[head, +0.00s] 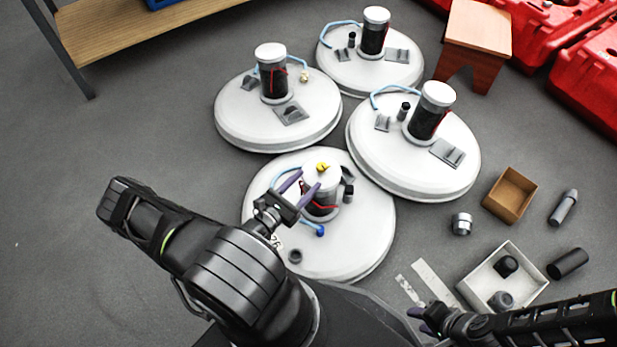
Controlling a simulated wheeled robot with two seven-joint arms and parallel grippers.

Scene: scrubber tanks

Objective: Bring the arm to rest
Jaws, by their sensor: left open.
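My left arm reaches in from the left, and its gripper (300,188) has two purple fingers spread apart. In the picture it overlaps the cylinder of the nearest white round tank (350,245); I cannot tell whether it touches. A small yellow part (323,167) tops that cylinder, and a blue knob (320,230) shows near its foot. I see nothing held between the left fingers. My right gripper (422,320) is low at the right, left of the white box, with purple fingertips partly visible; its opening is unclear.
Three more white tanks (240,125) with dark cylinders stand behind. At the right are an open cardboard box (495,209), a white box (470,293) holding dark parts, loose fittings (462,223), a wooden stool (477,35) and red cases (590,75). The left floor is clear.

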